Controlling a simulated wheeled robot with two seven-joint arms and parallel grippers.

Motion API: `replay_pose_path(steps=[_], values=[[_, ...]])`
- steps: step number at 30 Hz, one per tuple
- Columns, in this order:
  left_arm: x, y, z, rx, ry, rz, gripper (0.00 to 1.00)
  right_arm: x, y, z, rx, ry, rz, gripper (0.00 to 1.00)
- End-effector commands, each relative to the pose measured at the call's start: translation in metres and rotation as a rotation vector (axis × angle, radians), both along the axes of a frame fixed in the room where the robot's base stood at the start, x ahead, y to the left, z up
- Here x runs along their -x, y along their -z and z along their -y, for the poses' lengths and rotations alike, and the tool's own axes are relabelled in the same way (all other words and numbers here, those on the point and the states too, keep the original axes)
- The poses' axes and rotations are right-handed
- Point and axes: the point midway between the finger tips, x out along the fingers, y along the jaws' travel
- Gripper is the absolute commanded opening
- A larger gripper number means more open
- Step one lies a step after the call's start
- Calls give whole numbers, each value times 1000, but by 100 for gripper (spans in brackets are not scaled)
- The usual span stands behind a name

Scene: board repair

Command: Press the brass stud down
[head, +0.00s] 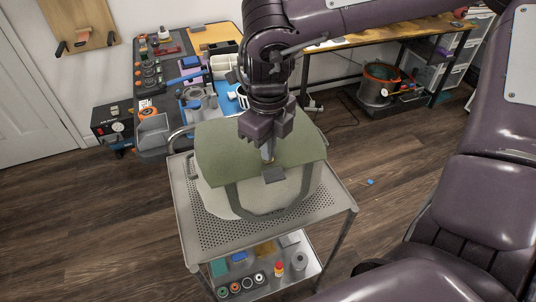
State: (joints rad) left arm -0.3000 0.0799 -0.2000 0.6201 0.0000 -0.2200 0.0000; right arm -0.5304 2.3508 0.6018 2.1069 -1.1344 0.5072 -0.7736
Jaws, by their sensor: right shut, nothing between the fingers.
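A pale bag with an olive-green flap (222,145) and dark straps sits on the top of a metal cart (190,225). My right gripper (267,157) points down over the front middle of the flap, fingers shut and empty. Its tips are at or just above the flap, close behind a small dark grey tab (274,175) at the flap's front edge. I cannot tell whether they touch. The brass stud cannot be made out clearly; a small tan spot shows at the fingertips, and the gripper covers much of this area. My left gripper is not in view.
The cart's lower shelf holds tape rolls (260,278) and small containers. A tool-covered workbench (150,90) stands behind left, with a grey bin (153,132) near the cart. A second bench (390,32) and a bucket (376,90) stand at the back right. Floor right of the cart is mostly clear.

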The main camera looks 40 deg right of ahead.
Motion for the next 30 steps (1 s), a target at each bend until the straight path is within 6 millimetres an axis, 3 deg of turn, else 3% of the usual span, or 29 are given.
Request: replay_pose_path(steps=[18,30], values=[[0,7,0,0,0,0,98,0,7,0,-1,-1,0,0],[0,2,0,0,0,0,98,1,1,0,0,-1,-2,0]])
